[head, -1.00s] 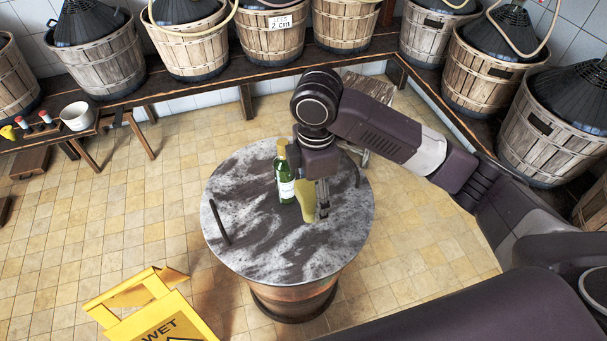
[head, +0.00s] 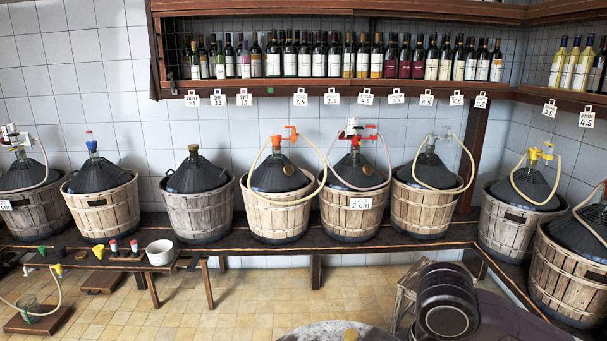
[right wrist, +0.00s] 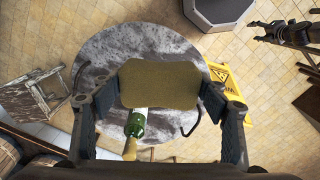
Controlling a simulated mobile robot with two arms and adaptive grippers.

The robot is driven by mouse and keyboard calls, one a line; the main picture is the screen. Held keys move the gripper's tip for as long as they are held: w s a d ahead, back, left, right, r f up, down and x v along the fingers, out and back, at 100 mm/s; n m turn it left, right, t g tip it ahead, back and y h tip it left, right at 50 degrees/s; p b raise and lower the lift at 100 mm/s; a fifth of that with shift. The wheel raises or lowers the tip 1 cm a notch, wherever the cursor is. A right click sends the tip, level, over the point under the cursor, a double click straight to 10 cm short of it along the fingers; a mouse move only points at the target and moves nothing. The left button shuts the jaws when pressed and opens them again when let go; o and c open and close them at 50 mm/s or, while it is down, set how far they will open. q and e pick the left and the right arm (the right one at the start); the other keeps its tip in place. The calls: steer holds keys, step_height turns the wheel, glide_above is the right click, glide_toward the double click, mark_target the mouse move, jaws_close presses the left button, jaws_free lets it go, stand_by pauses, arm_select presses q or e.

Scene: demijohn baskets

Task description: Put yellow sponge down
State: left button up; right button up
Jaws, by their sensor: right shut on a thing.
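In the right wrist view the yellow sponge (right wrist: 160,85) is clamped between the two fingers of my right gripper (right wrist: 158,98). Behind it is the round grey-and-white marble tabletop (right wrist: 138,42). I cannot tell whether the sponge touches the top. A green bottle (right wrist: 136,125) shows just below the sponge in that view, partly covered by it. In the head view only the far edge of the tabletop (head: 318,330) shows, and the sponge and right gripper are out of frame.
A dark curved handle-like piece (right wrist: 190,122) lies at the tabletop's edge. A yellow wet-floor sign (right wrist: 228,78) stands beside the table. A wooden stool (right wrist: 48,92) is on the other side. Basketed demijohns (head: 276,200) line the wall bench, below a bottle shelf (head: 330,90).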

steer(key=s+d+r+m, duration=0.2)
steer(key=s+m, duration=0.2)
steer(key=m, duration=0.2)
steer(key=w+a+f+b, duration=0.5)
steer(key=w+a+f, duration=0.1)
steer(key=w+f, duration=0.15)
steer(key=f, duration=1.4)
steer(key=shift+w+d, duration=0.15)
steer(key=shift+w, duration=0.1)
steer(key=shift+f, duration=2.45)
steer(key=o, duration=1)
steer(key=shift+f, duration=0.15)
step_height(320, 180, up, 12)
steer(key=shift+r, duration=0.2)
